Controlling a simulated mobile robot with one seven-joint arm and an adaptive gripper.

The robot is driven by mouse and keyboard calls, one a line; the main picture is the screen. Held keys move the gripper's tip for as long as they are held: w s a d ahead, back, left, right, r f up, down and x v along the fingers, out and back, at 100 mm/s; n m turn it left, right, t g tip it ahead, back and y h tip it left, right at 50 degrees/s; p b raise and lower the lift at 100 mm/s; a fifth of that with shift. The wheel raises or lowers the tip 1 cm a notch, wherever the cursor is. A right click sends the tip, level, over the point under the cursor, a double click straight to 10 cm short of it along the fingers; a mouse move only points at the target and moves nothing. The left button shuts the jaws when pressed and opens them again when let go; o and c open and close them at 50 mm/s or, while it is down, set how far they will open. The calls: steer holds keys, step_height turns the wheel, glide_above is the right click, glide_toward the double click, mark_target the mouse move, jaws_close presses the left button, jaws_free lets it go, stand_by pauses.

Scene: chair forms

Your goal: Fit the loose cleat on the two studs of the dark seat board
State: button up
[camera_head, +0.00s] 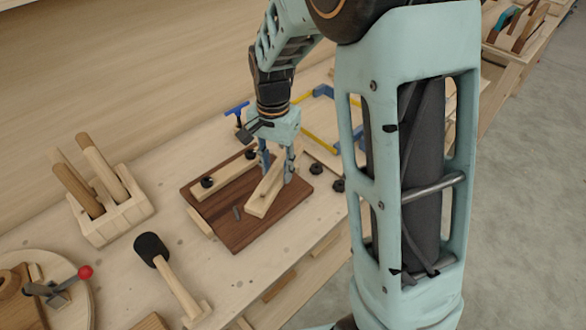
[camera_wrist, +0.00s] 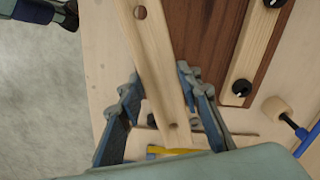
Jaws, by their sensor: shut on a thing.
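The dark seat board (camera_head: 275,222) lies on the bench. The loose cleat (camera_head: 262,195), a pale wooden bar, is in my gripper (camera_head: 277,177), over the right part of the board. In the wrist view the cleat (camera_wrist: 158,65) runs lengthwise between the two fingers of my gripper (camera_wrist: 160,78), with a hole near each end. A grey stud (camera_head: 237,212) shows on the board left of the cleat's near end, apart from it. The other stud is hidden. A second cleat (camera_head: 226,181) lies along the board's left side with black knobs on it; it also shows in the wrist view (camera_wrist: 250,55).
Two loose black knobs (camera_head: 316,168) (camera_head: 338,185) lie right of the board. A yellow and blue clamp (camera_head: 318,138) lies behind it. A mallet (camera_head: 152,250) and a wooden holder (camera_head: 125,215) with handled tools stand to the left.

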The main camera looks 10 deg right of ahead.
steer(key=a+m, duration=0.1)
steer(key=a+f+m+b, duration=0.1)
steer(key=a+m, duration=0.1)
steer(key=a+f+m, duration=0.1)
steer(key=a, duration=0.1)
steer(key=shift+s+b, duration=0.3)
steer(key=shift+s, duration=0.1)
steer(key=shift+f, duration=0.1)
steer(key=shift+d+f, duration=0.1)
steer(key=shift+f, duration=0.05)
steer(key=shift+f+b, duration=2)
steer(key=shift+f, duration=0.55)
steer(key=shift+f, duration=0.3)
steer(key=o, duration=1.3)
